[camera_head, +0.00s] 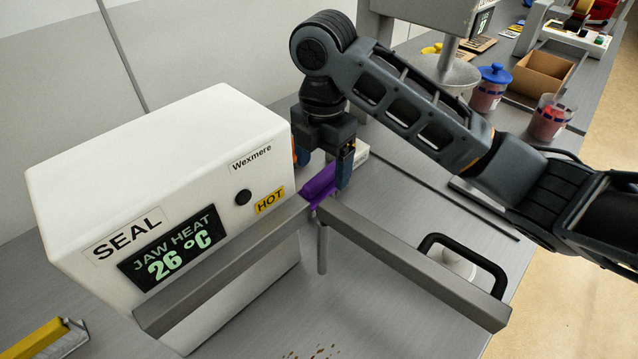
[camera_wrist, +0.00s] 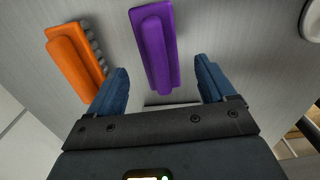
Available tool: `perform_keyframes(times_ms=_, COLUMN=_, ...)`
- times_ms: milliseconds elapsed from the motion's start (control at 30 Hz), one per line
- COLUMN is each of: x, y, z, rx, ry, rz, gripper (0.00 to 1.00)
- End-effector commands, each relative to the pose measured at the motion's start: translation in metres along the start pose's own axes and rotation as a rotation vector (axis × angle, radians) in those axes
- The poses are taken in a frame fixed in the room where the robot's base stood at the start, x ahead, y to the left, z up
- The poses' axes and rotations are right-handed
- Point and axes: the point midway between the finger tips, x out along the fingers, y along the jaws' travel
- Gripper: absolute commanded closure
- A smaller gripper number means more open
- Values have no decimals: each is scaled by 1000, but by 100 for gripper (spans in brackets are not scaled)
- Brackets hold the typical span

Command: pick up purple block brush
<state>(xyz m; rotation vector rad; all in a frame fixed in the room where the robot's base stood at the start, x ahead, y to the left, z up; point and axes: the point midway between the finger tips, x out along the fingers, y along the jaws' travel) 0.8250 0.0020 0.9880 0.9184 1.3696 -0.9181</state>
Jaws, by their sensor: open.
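The purple block brush (camera_head: 318,184) lies on the grey bench beside the white sealing machine, partly hidden by my gripper and the machine's metal bar. In the wrist view the whole purple brush (camera_wrist: 155,48) shows, its far end ahead of the fingertips and its near end between the fingers. My gripper (camera_head: 324,168) points down over the brush in the head view. In the wrist view my gripper (camera_wrist: 163,66) is open, with a finger on each side of the brush and visible gaps. Nothing is held.
An orange brush (camera_wrist: 75,62) lies left of the purple one. The white sealing machine (camera_head: 160,165) stands close at left. Its metal arm (camera_head: 410,263) with a black handle (camera_head: 465,255) reaches across the bench. A cardboard box (camera_head: 543,75) and blue-lidded jar (camera_head: 490,88) stand farther back.

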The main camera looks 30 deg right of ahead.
Motion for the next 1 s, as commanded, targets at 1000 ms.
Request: perform_keyframes(times_ms=1000, x=53, y=2, z=3, rx=0, ry=-1, rz=0, gripper=47)
